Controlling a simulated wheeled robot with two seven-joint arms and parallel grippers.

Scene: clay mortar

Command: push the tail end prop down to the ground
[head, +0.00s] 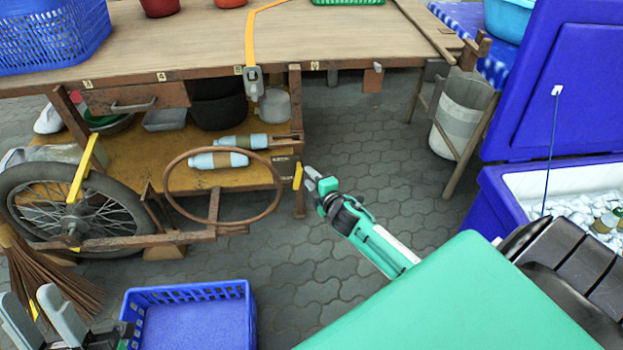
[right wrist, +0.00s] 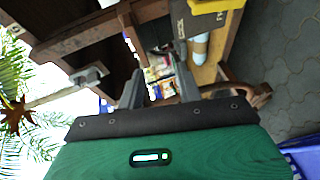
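A rusty upright post (head: 296,125) stands at the right end of the wooden cart, with a short yellow tab (head: 298,176) low on it; it looks like the tail end prop. I cannot tell whether its lower end touches the paving. My right gripper (head: 314,178) is just right of the yellow tab, apparently apart from it. In the right wrist view its two fingers (right wrist: 158,78) are spread with nothing held, and a yellow piece (right wrist: 212,5) shows at the top edge.
The cart top (head: 190,50) carries a blue basket (head: 50,35). Below are a rusty ring (head: 222,222), bottles (head: 218,160) and a spoked wheel (head: 70,210). A blue crate (head: 190,292) stands in front. A blue cooler (head: 490,205) is at right. Paving between cart and cooler is clear.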

